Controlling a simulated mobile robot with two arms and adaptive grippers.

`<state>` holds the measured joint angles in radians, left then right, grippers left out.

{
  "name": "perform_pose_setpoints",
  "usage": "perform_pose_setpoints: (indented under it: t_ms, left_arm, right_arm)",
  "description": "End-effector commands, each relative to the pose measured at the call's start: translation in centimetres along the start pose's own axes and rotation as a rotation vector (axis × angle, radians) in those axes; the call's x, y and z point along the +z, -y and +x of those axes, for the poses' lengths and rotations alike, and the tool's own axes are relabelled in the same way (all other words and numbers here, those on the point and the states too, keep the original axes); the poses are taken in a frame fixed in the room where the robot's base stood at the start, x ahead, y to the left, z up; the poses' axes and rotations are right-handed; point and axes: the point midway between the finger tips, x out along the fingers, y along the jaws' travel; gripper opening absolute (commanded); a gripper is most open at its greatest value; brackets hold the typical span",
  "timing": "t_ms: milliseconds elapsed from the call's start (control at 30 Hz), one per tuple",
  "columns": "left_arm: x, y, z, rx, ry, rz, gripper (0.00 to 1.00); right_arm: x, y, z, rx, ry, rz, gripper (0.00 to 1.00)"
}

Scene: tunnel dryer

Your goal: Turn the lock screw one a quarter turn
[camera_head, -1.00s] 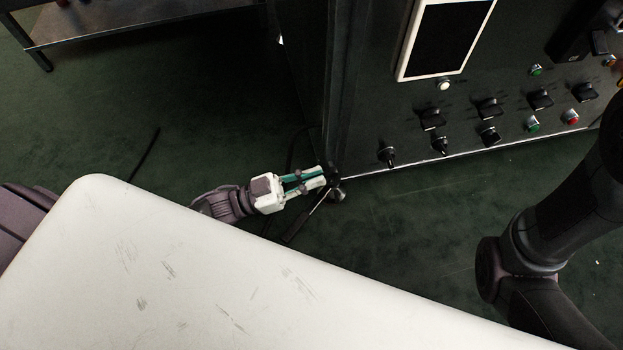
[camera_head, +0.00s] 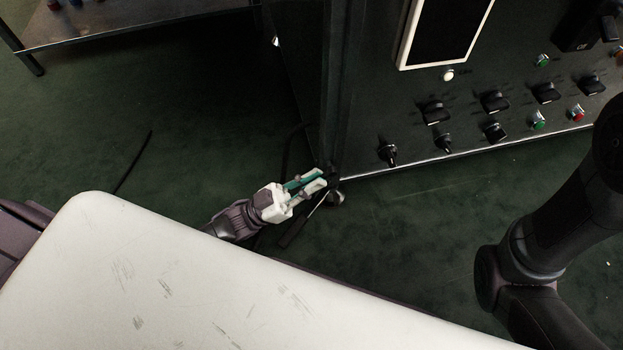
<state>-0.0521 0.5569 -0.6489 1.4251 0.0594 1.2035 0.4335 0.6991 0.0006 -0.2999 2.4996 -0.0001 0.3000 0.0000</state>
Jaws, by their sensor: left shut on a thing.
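My left gripper (camera_head: 313,179) reaches past the white surface to the lower left corner of the dark cabinet (camera_head: 305,90). Its white-and-teal fingers are closed around a small dark part at this corner, which I take to be lock screw one (camera_head: 331,172). The fingers and the shadow hide most of it, so its angle cannot be read. A black-and-silver bar (camera_head: 296,228) slants down just below the fingers, beside a round metal foot (camera_head: 337,197). My right arm shows at the right edge; its gripper is out of view.
The cabinet front carries a screen (camera_head: 447,30), black selector knobs (camera_head: 434,111) and coloured buttons (camera_head: 538,121). A metal table (camera_head: 120,22) stands at the upper left. Dark green floor (camera_head: 430,230) is open below the cabinet. A thin black cable (camera_head: 133,160) lies at the left.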

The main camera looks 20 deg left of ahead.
Motion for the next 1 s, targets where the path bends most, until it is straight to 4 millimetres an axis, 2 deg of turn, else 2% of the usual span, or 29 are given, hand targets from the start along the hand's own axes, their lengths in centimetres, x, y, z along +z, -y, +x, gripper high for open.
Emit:
perform_pose_setpoints:
  t_ms: [100,133,267,533,667,833,1000]
  left_arm:
    - [0.0,-0.1,-0.1,0.001,0.001,-0.001,0.00]
    - [0.0,-0.1,-0.1,0.001,0.001,-0.001,0.15]
    - [0.0,0.0,-0.1,0.001,0.001,-0.001,0.35]
    - [0.0,0.0,-0.1,0.000,0.001,0.000,0.35]
    - [0.1,0.0,-0.8,-0.001,0.004,-0.001,0.35]
    - [-0.1,0.0,-3.7,-0.002,0.008,-0.001,0.35]
    - [-2.7,0.0,-7.1,-0.001,0.007,-0.001,0.35]
  right_arm:
    - [0.0,0.0,0.0,0.000,0.000,0.000,0.38]
    - [0.0,0.0,0.0,0.000,0.000,0.000,0.38]
    - [0.0,0.0,0.0,0.000,-0.001,0.000,0.38]
    - [0.0,0.0,0.0,0.002,-0.002,0.001,0.38]
    - [0.0,0.0,0.0,0.002,-0.001,0.000,0.38]
    - [0.0,0.0,0.0,0.001,-0.001,0.000,0.38]
    - [0.0,0.0,0.0,0.001,-0.002,0.000,0.38]
